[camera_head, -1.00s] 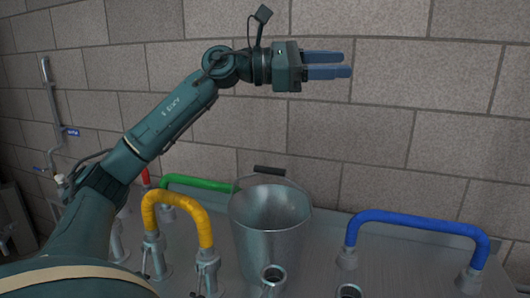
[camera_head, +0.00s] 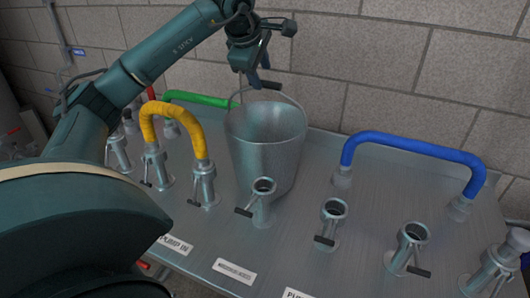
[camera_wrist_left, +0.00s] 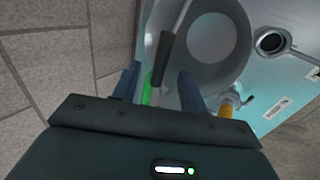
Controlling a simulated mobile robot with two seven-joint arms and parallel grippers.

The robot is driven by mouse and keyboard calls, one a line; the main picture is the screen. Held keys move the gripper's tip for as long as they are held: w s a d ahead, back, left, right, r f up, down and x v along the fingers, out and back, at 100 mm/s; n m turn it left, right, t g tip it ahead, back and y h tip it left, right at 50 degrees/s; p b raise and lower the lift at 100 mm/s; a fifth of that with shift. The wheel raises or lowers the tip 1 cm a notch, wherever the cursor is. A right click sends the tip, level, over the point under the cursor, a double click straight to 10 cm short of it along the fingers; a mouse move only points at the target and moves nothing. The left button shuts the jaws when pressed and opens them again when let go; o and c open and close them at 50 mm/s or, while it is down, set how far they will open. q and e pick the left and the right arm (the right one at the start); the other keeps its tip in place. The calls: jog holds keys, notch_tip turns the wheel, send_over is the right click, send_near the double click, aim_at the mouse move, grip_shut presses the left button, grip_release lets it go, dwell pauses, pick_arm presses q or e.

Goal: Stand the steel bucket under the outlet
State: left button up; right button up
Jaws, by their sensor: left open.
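The steel bucket (camera_head: 266,150) stands upright on a metal panel among pipe stubs, with its wire handle raised. The handle's black grip (camera_head: 266,86) is above the rim. My left gripper (camera_head: 254,84) points down over the back of the bucket, close to this grip. In the left wrist view the black grip (camera_wrist_left: 163,50) runs between the open fingers of my left gripper (camera_wrist_left: 158,78), with the bucket (camera_wrist_left: 215,50) beyond. The fingers do not appear closed on it. I cannot tell which fitting is the outlet. My right gripper is not in view.
The metal panel (camera_head: 270,225) carries several upright stubs with small levers. A yellow hose (camera_head: 172,112), a green hose (camera_head: 195,98) and a blue hose (camera_head: 412,143) arch between stubs around the bucket. A block wall (camera_head: 390,60) stands close behind.

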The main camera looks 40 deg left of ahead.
aim_at(264, 81)
pick_arm(q)
jog(key=x, duration=0.7)
jog(key=shift+d+f, duration=0.1)
jog(key=shift+f, duration=0.05)
jog(key=shift+c, duration=0.3)
grip_shut()
dwell(0.9)
